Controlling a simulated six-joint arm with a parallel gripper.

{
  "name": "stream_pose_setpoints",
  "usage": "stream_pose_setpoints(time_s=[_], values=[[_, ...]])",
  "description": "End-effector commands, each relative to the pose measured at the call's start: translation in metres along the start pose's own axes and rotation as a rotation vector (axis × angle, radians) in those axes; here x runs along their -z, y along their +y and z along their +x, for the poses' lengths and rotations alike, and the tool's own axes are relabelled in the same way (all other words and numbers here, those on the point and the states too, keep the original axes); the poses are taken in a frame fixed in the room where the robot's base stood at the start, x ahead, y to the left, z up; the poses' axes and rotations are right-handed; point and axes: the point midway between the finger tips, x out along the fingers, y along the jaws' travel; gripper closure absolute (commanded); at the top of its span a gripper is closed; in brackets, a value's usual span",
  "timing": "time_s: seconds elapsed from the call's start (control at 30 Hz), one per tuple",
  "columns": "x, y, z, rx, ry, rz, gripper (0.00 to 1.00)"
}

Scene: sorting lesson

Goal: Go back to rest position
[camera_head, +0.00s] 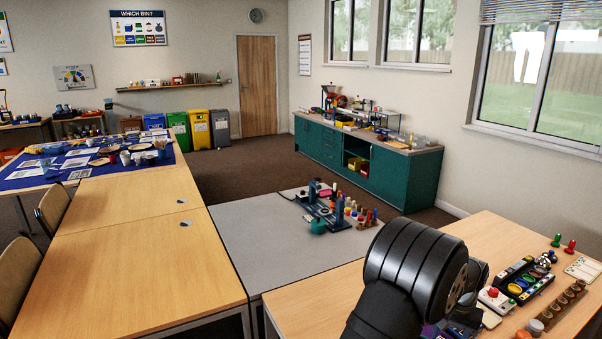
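My black arm rises from the bottom edge in the camera_head view, right of centre, over the near right wooden table (310,302). Its thick, ribbed link bends toward the right. I cannot make out my gripper's fingers; they are hidden behind the arm or outside the picture. Small dark and purple parts show low beside the arm, but I cannot tell what they are.
Right of the arm lie a black tray with coloured cups (524,282), a wooden rack (566,305), and red and green pegs. Behind, the grey table (250,232) carries a board with coloured pieces (330,206). The left wooden tables (125,260) are mostly clear.

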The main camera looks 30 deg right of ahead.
Motion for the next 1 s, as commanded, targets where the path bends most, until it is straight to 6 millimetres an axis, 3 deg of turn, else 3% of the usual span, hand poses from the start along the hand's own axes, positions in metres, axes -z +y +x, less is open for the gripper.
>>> stream_pose_setpoints(time_s=[0.5, 0.7, 1.0], values=[[0.045, -0.068, 0.056, 0.0, -0.001, -0.002, 0.49], [0.044, -0.066, 0.076, -0.001, 0.001, 0.0, 0.49], [0.044, -0.066, 0.081, -0.001, 0.002, 0.0, 0.49]])
